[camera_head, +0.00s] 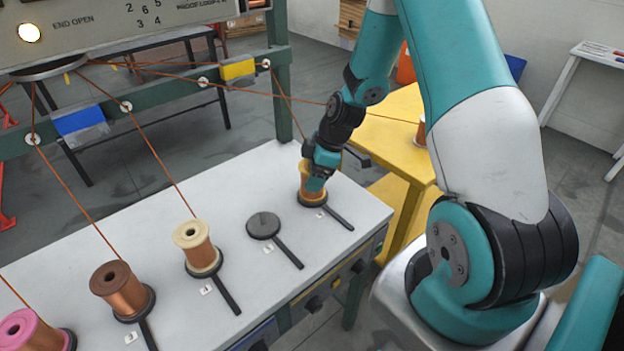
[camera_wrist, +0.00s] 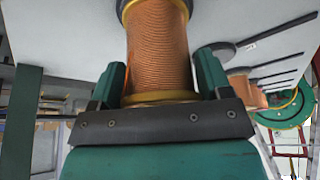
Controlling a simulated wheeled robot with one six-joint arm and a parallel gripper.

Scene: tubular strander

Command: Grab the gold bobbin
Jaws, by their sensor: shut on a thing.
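The gold bobbin (camera_head: 306,187), wound with copper wire, stands upright on the black round holder at the right end of the white table. In the wrist view the bobbin (camera_wrist: 158,45) fills the middle, with its gold flange close to my gripper's palm. My gripper (camera_wrist: 160,82) is shut on the bobbin, one green finger on each side of it. In the head view my gripper (camera_head: 318,165) comes down from above and hides part of the bobbin.
An empty black holder (camera_head: 263,226) is left of the gold bobbin. Further left stand a cream bobbin (camera_head: 192,240), a brown bobbin (camera_head: 117,285) and a pink bobbin (camera_head: 32,331). Copper wires run up to a green frame (camera_head: 180,98). A yellow table (camera_head: 385,138) stands behind.

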